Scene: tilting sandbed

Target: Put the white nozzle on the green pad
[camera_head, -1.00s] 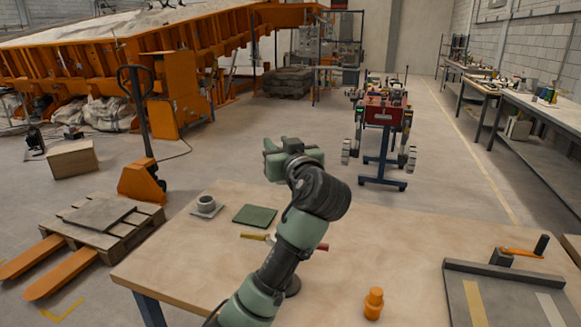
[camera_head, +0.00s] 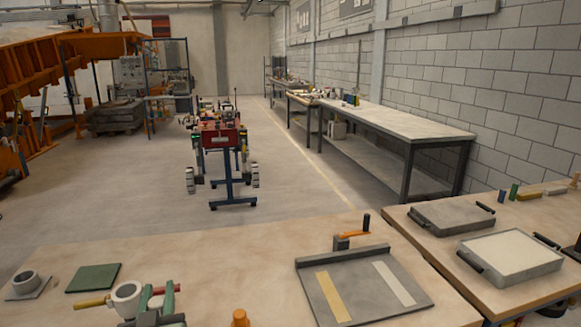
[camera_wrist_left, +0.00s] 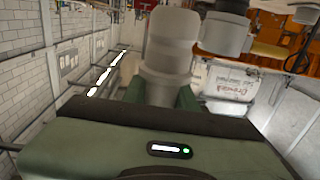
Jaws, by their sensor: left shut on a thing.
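The white nozzle (camera_head: 127,296) shows at the lower left of the head view, its round open end facing me. My left gripper (camera_head: 157,297) is shut on it, with green fingers close beside it. In the left wrist view the nozzle (camera_wrist_left: 172,45) stands out pale between the green fingers. The green pad (camera_head: 94,278) lies flat and bare on the table, left of and beyond the gripper; the nozzle is apart from it. My right gripper is in neither view.
A grey ring on a small plate (camera_head: 25,283) sits left of the pad. A yellow handle (camera_head: 90,304) lies in front of the pad. An orange bottle-like piece (camera_head: 240,318) stands at the table's front. A grey board with two strips (camera_head: 362,285) takes up the right side.

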